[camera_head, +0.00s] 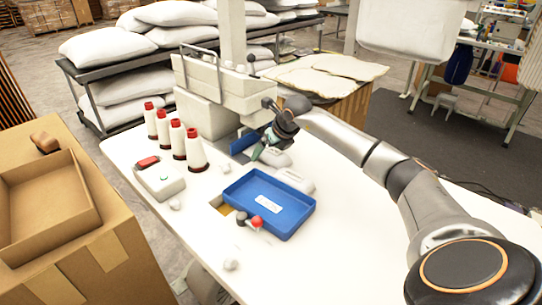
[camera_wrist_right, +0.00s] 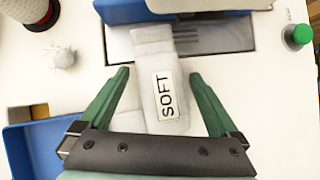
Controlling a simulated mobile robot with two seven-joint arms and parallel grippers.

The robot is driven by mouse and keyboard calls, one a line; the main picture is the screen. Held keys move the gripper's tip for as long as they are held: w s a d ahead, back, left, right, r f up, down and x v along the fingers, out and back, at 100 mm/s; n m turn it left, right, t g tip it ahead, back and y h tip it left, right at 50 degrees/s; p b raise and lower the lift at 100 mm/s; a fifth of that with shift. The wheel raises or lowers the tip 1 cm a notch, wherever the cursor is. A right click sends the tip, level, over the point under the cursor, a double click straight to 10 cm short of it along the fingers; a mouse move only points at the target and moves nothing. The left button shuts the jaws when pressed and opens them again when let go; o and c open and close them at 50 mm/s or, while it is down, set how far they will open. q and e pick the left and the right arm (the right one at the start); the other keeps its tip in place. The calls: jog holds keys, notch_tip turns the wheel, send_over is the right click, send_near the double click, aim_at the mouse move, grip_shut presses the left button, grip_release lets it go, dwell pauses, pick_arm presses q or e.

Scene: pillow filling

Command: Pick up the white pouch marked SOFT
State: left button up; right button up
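The white pouch marked SOFT (camera_wrist_right: 157,60) lies in the right wrist view with its label facing up, its far end over a grey metal plate. My right gripper (camera_wrist_right: 160,73) has green fingers spread apart, one on each side of the pouch, with gaps between. In the head view the right gripper (camera_head: 258,152) is low over the table beside the sewing machine, next to a pale pouch (camera_head: 277,158) whose marking cannot be read there. A second pale pouch (camera_head: 296,180) lies nearer the tray. My left gripper is not in view.
A blue tray (camera_head: 240,183) with a white label sits in front of the pouches. Thread cones (camera_head: 195,152) and a small white box (camera_head: 160,182) stand to the left. The sewing machine (camera_head: 215,80) rises behind. The table's (camera_head: 350,250) right front is clear.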

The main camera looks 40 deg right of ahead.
jog(key=c, duration=1.2)
jog(key=shift+r, duration=0.15)
